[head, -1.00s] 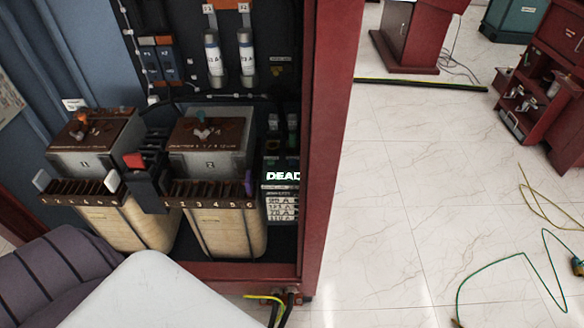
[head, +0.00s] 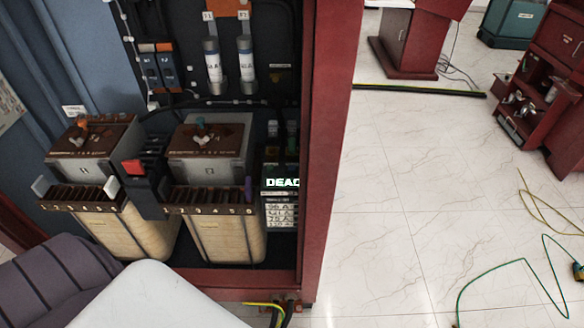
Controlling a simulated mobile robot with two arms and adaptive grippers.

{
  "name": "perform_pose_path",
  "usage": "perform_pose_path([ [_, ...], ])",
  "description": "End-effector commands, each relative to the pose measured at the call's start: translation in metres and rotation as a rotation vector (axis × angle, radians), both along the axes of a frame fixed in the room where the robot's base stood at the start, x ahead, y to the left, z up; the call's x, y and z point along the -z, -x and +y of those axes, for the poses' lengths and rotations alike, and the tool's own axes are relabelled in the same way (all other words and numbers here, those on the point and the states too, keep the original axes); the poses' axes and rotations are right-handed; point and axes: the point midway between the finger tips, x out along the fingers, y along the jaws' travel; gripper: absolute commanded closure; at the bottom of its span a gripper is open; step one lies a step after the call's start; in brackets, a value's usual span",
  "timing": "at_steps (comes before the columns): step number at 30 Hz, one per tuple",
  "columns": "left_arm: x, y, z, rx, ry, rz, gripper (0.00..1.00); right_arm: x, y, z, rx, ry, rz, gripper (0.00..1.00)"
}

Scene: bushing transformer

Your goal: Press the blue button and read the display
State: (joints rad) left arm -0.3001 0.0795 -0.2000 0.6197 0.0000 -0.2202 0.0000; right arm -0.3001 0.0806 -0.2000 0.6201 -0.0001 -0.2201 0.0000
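A small display (head: 282,183) glows with pale green letters that read "DEAD". It sits inside the open red cabinet, at the right of the two transformers. Rows of small white labels (head: 282,216) with figures and "A" are just below it; I cannot read them surely. I cannot make out a blue button in this view. Neither of my grippers is in view.
The left transformer (head: 98,172) and right transformer (head: 214,145) fill the cabinet floor. The red cabinet post (head: 329,150) stands right of the display. Two white fuses (head: 214,62) hang above.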

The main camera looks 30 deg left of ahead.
Motion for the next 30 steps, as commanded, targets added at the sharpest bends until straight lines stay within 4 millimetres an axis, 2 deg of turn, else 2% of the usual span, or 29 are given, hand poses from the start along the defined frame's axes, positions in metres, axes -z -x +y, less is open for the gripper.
perform_pose_path([
  [1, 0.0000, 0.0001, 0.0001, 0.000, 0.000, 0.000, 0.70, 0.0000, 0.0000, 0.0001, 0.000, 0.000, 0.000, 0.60],
  [6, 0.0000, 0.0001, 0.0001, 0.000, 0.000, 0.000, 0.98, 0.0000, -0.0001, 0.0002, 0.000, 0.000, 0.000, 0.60],
  [7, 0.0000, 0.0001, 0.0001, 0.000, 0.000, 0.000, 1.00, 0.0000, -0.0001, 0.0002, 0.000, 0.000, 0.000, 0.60],
  [30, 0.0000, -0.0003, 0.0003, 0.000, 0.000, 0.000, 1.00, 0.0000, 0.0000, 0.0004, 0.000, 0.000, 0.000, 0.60],
])
